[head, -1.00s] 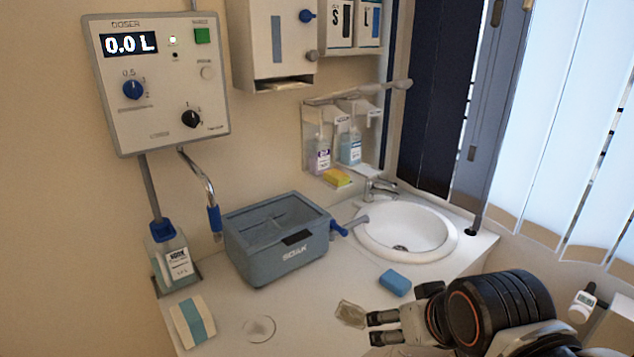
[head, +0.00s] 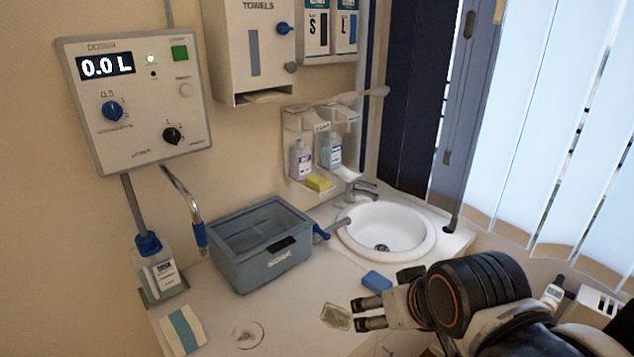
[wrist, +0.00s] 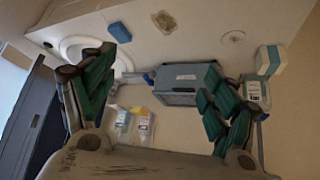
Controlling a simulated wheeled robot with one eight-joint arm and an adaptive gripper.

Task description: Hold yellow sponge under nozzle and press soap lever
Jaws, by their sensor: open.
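A long pale lever (head: 362,93) sticks out above the holders. The nozzles are too small to make out. My gripper (head: 366,313) is open and empty over the front of the counter, well away from the yellow sponge. In the wrist view its green-padded fingers (wrist: 162,68) are spread wide, and both bottles show between them.
A blue sponge (head: 376,281) lies just beyond my gripper. A grey soak box (head: 262,262) stands left of the sink (head: 388,250). A clear dish (head: 247,334), a tan pad (head: 336,316) and a white-blue pack (head: 183,330) lie near the front. The doser (head: 135,95) hangs at left.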

